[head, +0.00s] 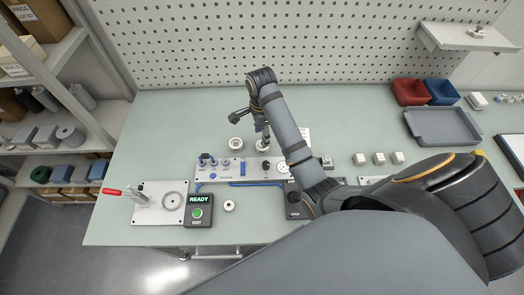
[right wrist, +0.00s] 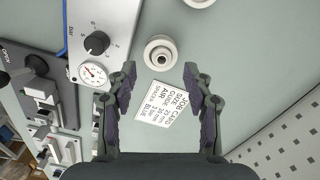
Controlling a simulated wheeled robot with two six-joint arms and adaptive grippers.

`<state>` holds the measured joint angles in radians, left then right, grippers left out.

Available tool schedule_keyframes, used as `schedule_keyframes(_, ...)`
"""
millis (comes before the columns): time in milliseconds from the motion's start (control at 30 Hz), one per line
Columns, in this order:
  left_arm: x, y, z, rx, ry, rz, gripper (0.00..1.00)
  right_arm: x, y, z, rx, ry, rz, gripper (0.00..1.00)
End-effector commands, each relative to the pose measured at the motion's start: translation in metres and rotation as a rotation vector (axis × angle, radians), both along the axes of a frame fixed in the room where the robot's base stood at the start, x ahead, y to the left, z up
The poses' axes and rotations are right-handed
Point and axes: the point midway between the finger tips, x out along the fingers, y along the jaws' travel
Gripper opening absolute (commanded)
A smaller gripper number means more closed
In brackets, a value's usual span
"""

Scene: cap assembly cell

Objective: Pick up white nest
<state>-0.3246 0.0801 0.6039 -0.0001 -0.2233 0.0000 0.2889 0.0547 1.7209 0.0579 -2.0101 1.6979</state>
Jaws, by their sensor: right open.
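A white round nest with a central hole (right wrist: 161,53) stands on the green bench, just beyond and between my right fingertips in the right wrist view. In the head view it appears as a white ring (head: 262,146) behind the panel, partly hidden by my gripper. My left gripper is not in view.
A control panel with a gauge and knob (right wrist: 118,35) stands close to the nest. A printed job card (right wrist: 158,106) lies on the bench below the fingers. Another small white ring (head: 229,206) is near the READY box (head: 199,209). Left rear bench is clear.

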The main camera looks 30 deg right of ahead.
Motion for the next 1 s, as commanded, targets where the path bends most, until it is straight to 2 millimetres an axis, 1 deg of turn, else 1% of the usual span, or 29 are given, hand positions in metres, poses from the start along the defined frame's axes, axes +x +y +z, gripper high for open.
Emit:
schedule_keyframes(33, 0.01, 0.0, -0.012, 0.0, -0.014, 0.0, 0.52, 0.0, 0.0, -0.012, 0.0, -0.001, 0.0, 0.51)
schedule_keyframes(200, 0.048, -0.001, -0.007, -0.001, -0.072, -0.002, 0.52, 0.0, 0.0, -0.011, 0.0, -0.001, 0.0, 0.51)
schedule_keyframes(267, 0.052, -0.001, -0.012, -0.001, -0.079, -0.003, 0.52, 0.0, 0.0, -0.016, 0.0, 0.0, 0.0, 0.51)
schedule_keyframes(367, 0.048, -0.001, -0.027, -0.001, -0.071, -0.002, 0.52, 0.0, 0.001, -0.031, 0.0, 0.0, 0.0, 0.51)
schedule_keyframes(467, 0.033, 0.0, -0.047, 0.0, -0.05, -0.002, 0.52, 0.0, 0.001, -0.049, 0.001, 0.0, 0.0, 0.51)
schedule_keyframes(500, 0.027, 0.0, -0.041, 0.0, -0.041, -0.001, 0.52, 0.0, 0.001, -0.05, 0.001, 0.002, 0.001, 0.51)
schedule_keyframes(600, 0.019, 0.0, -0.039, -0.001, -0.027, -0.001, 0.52, 0.0, 0.002, -0.06, 0.001, 0.002, 0.001, 0.51)
schedule_keyframes(800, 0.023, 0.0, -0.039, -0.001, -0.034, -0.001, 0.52, 0.0, 0.001, -0.061, 0.0, 0.0, 0.001, 0.51)
schedule_keyframes(1000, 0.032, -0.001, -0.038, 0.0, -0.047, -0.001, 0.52, 0.0, 0.001, -0.061, 0.0, 0.0, 0.001, 0.24)
